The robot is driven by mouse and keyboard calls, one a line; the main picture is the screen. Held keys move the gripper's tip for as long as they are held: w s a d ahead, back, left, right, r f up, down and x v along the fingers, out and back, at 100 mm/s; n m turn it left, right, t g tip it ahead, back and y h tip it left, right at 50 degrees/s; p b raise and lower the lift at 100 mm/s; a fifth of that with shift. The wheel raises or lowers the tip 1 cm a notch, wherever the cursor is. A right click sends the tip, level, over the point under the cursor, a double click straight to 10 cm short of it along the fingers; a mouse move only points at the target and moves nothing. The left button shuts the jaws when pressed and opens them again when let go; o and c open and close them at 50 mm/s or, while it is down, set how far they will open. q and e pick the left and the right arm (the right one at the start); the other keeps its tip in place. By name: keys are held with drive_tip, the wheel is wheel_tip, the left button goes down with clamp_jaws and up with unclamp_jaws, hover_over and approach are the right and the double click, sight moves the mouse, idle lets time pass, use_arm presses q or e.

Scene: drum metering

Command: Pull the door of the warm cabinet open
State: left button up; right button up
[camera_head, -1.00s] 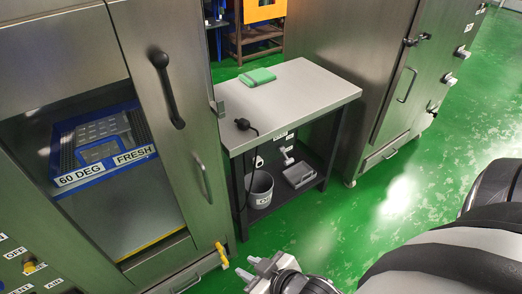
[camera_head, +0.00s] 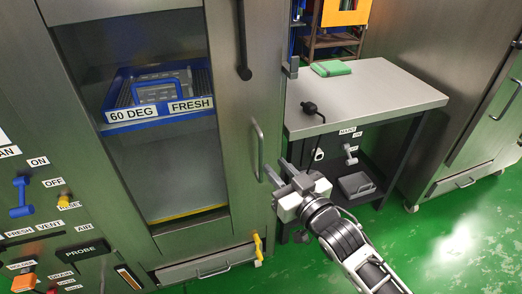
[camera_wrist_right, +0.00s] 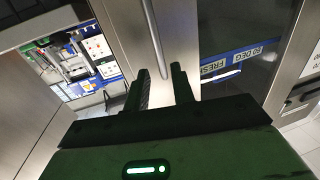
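The warm cabinet (camera_head: 228,100) stands at the left, a steel cabinet with a window in its front. Its door looks shut. A silver vertical bar handle (camera_head: 257,150) is on the front, right of the window; the bar also shows in the right wrist view (camera_wrist_right: 154,38). My right gripper (camera_head: 277,170) is just right of the handle's lower part, fingers pointing toward it. In the right wrist view its two dark fingers (camera_wrist_right: 162,84) are apart, with the bar running down between them; contact is not visible. My left gripper is out of view.
A blue tray labelled 60 DEG and FRESH (camera_head: 160,115) sits behind the window. A black lever (camera_head: 243,45) is above the handle, and a yellow knob (camera_head: 257,246) below. A grey-topped table (camera_head: 385,90) stands close at the right. Green floor (camera_head: 440,250) is clear at lower right.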

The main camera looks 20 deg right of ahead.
sight(262, 152)
drive_tip(key=x, duration=0.7)
drive_tip(key=shift+w+a, duration=0.1)
drive_tip(key=shift+w, duration=0.3)
clamp_jaws()
